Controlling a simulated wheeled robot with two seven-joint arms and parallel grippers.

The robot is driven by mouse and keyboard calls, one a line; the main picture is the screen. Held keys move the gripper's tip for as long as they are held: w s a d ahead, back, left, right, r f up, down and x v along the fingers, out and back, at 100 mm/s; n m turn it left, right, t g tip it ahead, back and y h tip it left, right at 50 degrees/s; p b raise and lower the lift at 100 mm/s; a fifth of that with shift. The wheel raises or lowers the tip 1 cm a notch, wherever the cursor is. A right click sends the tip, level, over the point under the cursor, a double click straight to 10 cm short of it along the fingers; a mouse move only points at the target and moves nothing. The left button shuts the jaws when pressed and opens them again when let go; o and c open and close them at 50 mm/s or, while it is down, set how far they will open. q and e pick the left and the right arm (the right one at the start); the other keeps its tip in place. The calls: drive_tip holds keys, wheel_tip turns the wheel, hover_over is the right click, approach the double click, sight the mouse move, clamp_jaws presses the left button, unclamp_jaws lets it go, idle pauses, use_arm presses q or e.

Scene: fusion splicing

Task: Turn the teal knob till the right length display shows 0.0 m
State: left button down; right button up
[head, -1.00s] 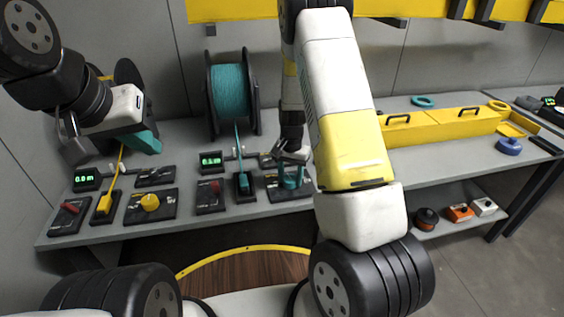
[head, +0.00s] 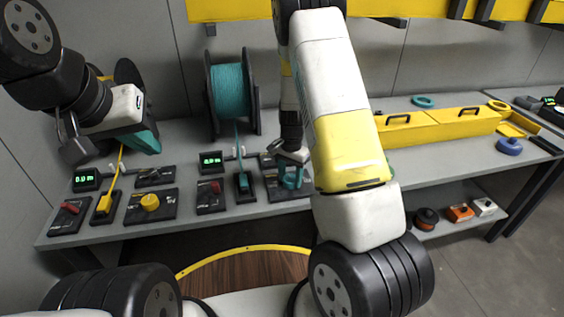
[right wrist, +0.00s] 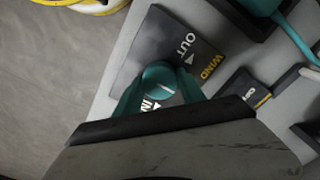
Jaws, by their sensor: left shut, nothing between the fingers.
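The teal knob (right wrist: 159,77) sits on a dark panel (right wrist: 148,45) marked OUT, WIND and IN. In the right wrist view, the teal fingers of my right gripper (right wrist: 160,83) are on both sides of the knob and appear to touch it. In the head view this gripper (head: 291,177) is low over the panel and mostly hides the knob. The right length display (head: 211,161) is lit green; its digits are small and blurred, and I cannot read them surely. My left gripper (head: 145,143) is shut and empty above the left end of the bench.
The left display (head: 87,179) reads 0.0 m. A yellow knob (head: 150,202), red levers (head: 70,207) and a teal clamp block (head: 243,183) stand along the bench front. A teal fibre spool (head: 230,92) stands behind. Yellow boxes (head: 440,123) lie to the right.

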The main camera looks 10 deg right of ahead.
sight(290, 178)
drive_tip(key=o, duration=0.4)
wheel_tip(290, 178, up, 8)
drive_tip(key=shift+f, duration=0.1)
idle(0.5)
